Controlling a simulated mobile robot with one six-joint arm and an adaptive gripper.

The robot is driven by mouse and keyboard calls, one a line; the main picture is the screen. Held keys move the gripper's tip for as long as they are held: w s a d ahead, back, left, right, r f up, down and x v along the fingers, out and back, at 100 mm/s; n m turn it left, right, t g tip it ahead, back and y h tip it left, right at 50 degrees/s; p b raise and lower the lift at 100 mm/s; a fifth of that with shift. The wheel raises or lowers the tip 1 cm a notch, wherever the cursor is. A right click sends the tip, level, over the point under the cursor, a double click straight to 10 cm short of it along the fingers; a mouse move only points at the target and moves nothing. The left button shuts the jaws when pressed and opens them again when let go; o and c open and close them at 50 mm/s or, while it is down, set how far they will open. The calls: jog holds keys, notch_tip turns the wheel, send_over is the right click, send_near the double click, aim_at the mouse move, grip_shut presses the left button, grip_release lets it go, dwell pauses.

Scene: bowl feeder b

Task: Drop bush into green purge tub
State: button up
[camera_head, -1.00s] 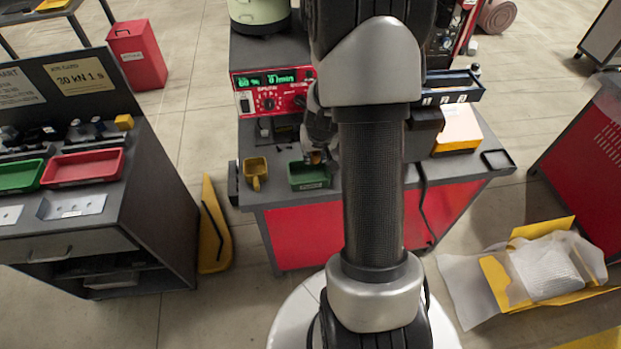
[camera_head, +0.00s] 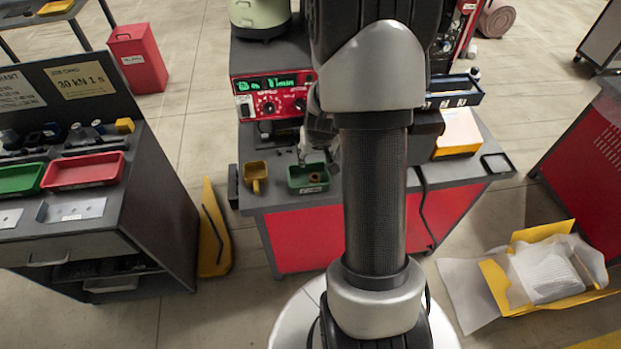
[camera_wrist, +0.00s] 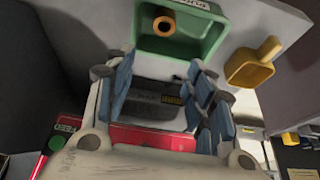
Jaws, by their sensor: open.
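The bush (camera_wrist: 164,26) is a small orange-brown ring and lies inside the green purge tub (camera_wrist: 208,42). In the head view the bush (camera_head: 314,177) shows as a small brown spot in the tub (camera_head: 296,184), at the front edge of the bench. My gripper (camera_wrist: 160,85) is open, with its blue finger pads wide apart and nothing between them. In the head view my gripper (camera_head: 317,153) is above and just behind the tub, partly hidden by my arm.
A yellow scoop (camera_head: 255,175) stands left of the tub. A red control unit (camera_head: 272,95) with a green display is behind. A yellow-and-white box (camera_head: 457,132) is on the right. A cart with a green tray (camera_head: 20,180) and red tray (camera_head: 85,171) stands left.

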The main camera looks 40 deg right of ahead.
jog(key=v, duration=1.1)
jog(key=shift+a, duration=0.1)
jog(key=s+a+r+n, duration=0.3)
jog(key=a+r, duration=0.6)
jog(key=a, duration=0.4)
jog(key=s+a+r+n+y, duration=0.1)
jog(key=s+a+r, duration=0.1)
jog(key=s+a, duration=0.3)
jog(key=s+a+r+n+y, duration=0.1)
jog(key=s+a+r+n, duration=0.1)
jog(key=s+a, duration=0.4)
jog(key=shift+s+r+t, duration=0.3)
jog(key=shift+s+t, duration=0.1)
jog(key=shift+s, duration=0.4)
